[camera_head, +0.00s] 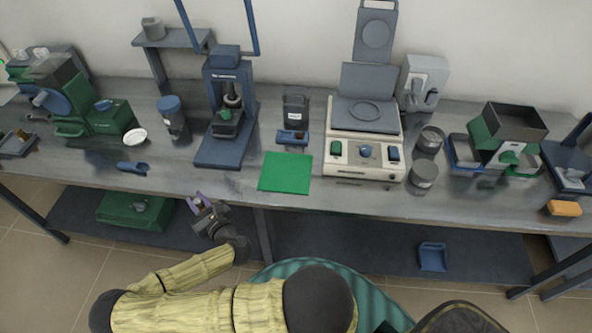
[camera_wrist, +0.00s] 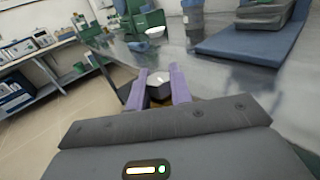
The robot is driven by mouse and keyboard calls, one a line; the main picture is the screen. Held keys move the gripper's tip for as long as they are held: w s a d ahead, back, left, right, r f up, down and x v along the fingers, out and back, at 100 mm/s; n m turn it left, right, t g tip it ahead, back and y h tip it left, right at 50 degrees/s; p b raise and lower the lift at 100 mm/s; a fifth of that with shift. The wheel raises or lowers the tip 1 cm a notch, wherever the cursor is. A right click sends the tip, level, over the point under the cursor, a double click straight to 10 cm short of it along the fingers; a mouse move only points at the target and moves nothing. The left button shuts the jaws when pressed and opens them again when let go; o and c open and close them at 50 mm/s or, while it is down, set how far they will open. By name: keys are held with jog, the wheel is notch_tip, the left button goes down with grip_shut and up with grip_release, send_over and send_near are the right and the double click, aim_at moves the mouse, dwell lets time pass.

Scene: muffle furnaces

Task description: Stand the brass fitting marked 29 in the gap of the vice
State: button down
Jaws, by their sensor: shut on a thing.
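My gripper (camera_head: 199,200) is in front of the bench's front edge, left of the green mat. In the wrist view its two purple fingers (camera_wrist: 159,80) are shut on a small dark, many-sided fitting (camera_wrist: 158,90) with a pale top and a brownish lower part. Its number cannot be read. The fingers hide its sides. I cannot tell the vice for certain; a small low blue device (camera_head: 292,137) behind the green mat may be it, but its gap is too small to make out.
The green mat (camera_head: 286,172) lies flat near the bench's front edge. A blue press (camera_head: 226,110) stands behind left, and a cream hotplate-like device (camera_head: 365,150) stands right. A blue scoop (camera_head: 132,167) lies left. Bare bench (camera_head: 190,170) shows between scoop and press.

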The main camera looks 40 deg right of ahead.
dwell(0.3)
jog(key=w+d+r+m+g+h+p, duration=0.1)
jog(key=d+r+m+h+p, duration=0.3)
jog(key=d+r+h, duration=0.45)
jog(key=s+d+m+g+h+p, duration=0.2)
jog(key=d+m+g+h, duration=0.1)
jog(key=d, duration=0.4)
jog(key=s+d+r+m+g+h+p, duration=0.1)
jog(key=s+d+m+g+h+p, duration=0.1)
jog(key=d, duration=0.5)
jog(key=s+d+m+g+h+p, duration=0.3)
jog(key=d+m+g+h, duration=0.1)
jog(key=d+m+g, duration=0.2)
jog(key=shift+d+r+m+g, duration=0.3)
jog(key=shift+d+g, duration=0.5)
jog(key=shift+g, duration=0.3)
jog(key=shift+f, duration=2.95)
jog(key=shift+f+p, duration=0.4)
jog(key=shift+f, duration=1.7)
